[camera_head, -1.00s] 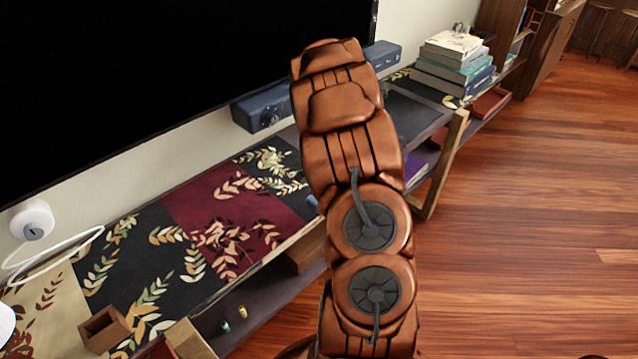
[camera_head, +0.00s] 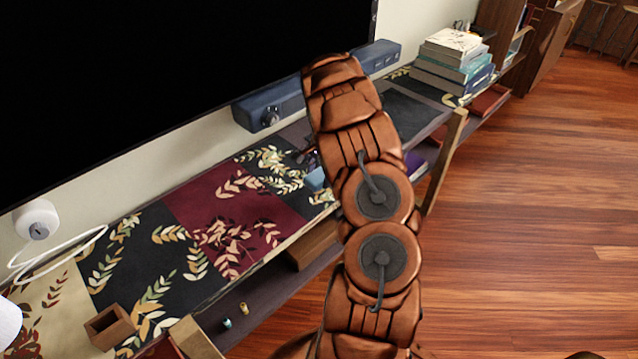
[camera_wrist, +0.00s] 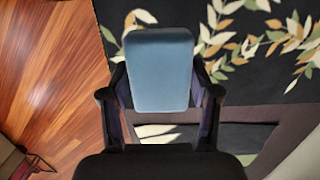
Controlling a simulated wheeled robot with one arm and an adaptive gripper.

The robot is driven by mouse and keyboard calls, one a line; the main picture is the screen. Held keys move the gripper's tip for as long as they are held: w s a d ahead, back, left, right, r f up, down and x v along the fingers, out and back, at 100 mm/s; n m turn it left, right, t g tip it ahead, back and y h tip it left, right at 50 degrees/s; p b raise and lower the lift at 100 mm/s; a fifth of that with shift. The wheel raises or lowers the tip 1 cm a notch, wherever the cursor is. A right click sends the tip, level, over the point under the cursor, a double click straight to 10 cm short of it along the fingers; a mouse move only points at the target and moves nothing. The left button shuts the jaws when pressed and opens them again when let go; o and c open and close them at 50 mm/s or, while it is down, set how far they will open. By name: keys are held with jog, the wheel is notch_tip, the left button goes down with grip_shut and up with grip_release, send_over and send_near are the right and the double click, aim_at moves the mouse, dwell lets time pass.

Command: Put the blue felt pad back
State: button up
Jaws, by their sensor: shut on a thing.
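The blue felt pad (camera_wrist: 158,72) is a flat, rounded rectangle in the middle of the wrist view. My gripper (camera_wrist: 158,88) is shut on it, one dark finger on each side. In the head view a small light-blue part of the pad (camera_head: 316,180) shows left of my arm, above the shelf top. My arm hides most of the gripper and pad there. In the wrist view the pad is over the black leaf-patterned shelf covering (camera_wrist: 265,60), close to the edge where the wood floor shows. I cannot tell its height.
A long blue-grey bar (camera_head: 285,100) stands along the wall under the large black screen (camera_head: 180,80). A small wooden box (camera_head: 108,327) is at the front left, and stacked books (camera_head: 455,62) are at the far end. The wood floor (camera_head: 530,220) at right is clear.

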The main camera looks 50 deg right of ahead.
aim_at(319, 183)
notch_tip(319, 183, down, 3)
jog(key=shift+p, duration=0.6)
jog(key=shift+f, duration=0.25)
jog(key=shift+f, duration=0.15)
jog(key=o, duration=1)
jog(key=r+b, duration=0.1)
jog(key=r, duration=0.3)
jog(key=d+r+b, duration=0.1)
jog(key=r, duration=0.6)
jog(key=shift+d+r+b, duration=0.2)
jog(key=shift+r+b, duration=0.15)
jog(key=shift+b, duration=0.05)
jog(key=shift+r, duration=0.35)
